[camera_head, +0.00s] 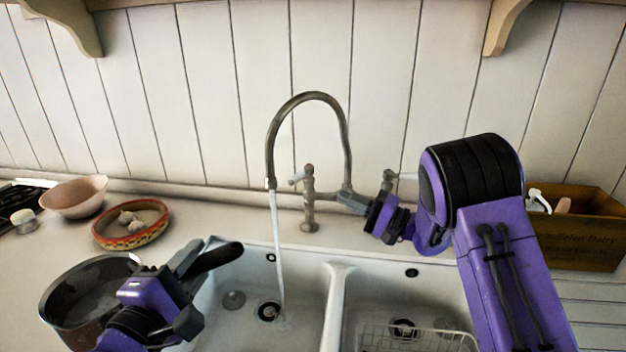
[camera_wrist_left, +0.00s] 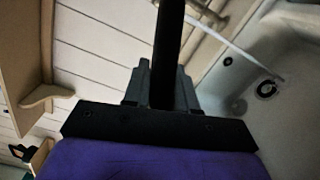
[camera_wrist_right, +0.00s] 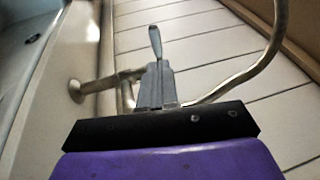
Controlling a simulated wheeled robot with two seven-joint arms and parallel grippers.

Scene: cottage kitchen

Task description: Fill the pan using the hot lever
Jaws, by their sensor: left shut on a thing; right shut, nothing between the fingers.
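A dark metal pan (camera_head: 62,318) is at the left, over the counter beside the sink, clear of the water stream. My left gripper (camera_head: 192,280) is shut on its black handle (camera_head: 218,257); the handle also crosses the left wrist view (camera_wrist_left: 168,50). The curved tap (camera_head: 309,97) pours water (camera_head: 278,245) into the left basin. The tap has a left lever (camera_head: 298,178) and a right lever (camera_head: 396,175). My right gripper (camera_head: 346,200) is shut and empty close to the tap's base. In the right wrist view a lever (camera_wrist_right: 155,42) shows just beyond its fingertips; contact is unclear.
The white double sink (camera_head: 335,300) has a wire rack (camera_head: 400,340) in the right basin. A patterned dish (camera_head: 130,240) with garlic and a pink bowl (camera_head: 75,197) stand on the left counter. A wooden crate (camera_head: 575,240) stands at the right. The wall is close behind the tap.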

